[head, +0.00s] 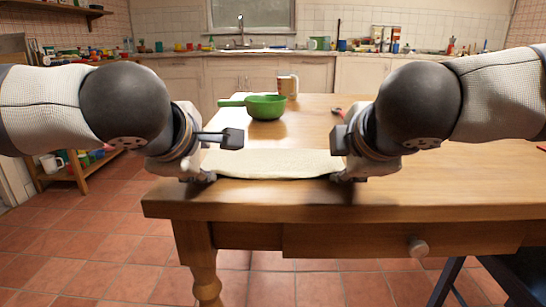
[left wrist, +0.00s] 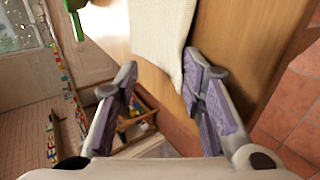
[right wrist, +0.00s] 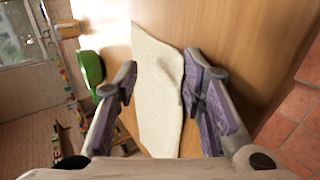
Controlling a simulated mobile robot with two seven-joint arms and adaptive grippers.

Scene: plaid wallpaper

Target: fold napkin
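A cream napkin (head: 272,163) lies spread near the front edge of the wooden table. It also shows in the left wrist view (left wrist: 162,32) and in the right wrist view (right wrist: 155,85). My left gripper (head: 217,158) is open at the napkin's left end, with one finger above and the other low near the table's front edge. My right gripper (head: 338,158) is open at the napkin's right end. In the right wrist view the cloth, slightly rumpled on one side, lies between the spread fingers. The napkin's side ends are partly hidden by the grippers in the head view.
A green pan (head: 266,107) stands behind the napkin, its handle pointing left. A mug (head: 288,86) is at the table's far edge. A small red object (head: 337,111) lies behind my right gripper. The table (head: 460,185) is clear at the right.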

